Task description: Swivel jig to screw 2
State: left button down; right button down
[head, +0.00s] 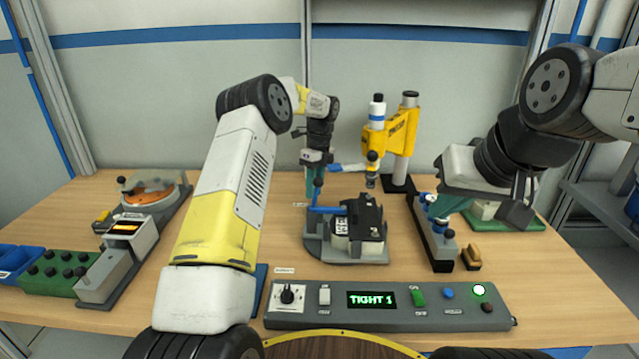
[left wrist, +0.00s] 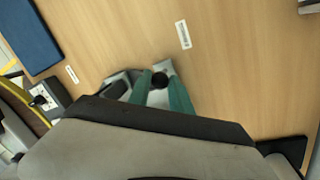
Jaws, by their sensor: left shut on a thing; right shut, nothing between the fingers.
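The jig (head: 385,257) is a grey turntable-like base under the yellow screwdriver stand (head: 402,140), carrying a black and white unit (head: 362,222). A blue bar (head: 328,210) and a dark knob (head: 318,182) stand at its left side. My left gripper (head: 313,188) comes down from above with teal fingers shut on the knob. In the left wrist view, the dark knob (left wrist: 160,80) sits between the teal fingertips. The screw heads are too small to tell apart.
A control box (head: 390,312) at the front shows "TIGHT 1" with a lit round lamp (head: 479,290). A grey fixture with an orange disc (head: 147,190), a green rack (head: 55,272) and blue bins (head: 15,262) stand left. A brown-topped small block (head: 471,257) lies right.

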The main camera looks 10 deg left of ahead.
pick_arm(q)
jog(key=shift+w+d, duration=0.1)
jog(key=c, duration=1.2)
grip_release()
jog(key=r, duration=0.2)
jog(key=w+r, duration=0.1)
jog(key=r, duration=0.4)
jog(key=shift+w+d+r, duration=0.15)
jog(key=shift+d+r, duration=0.2)
jog(key=shift+d, duration=0.05)
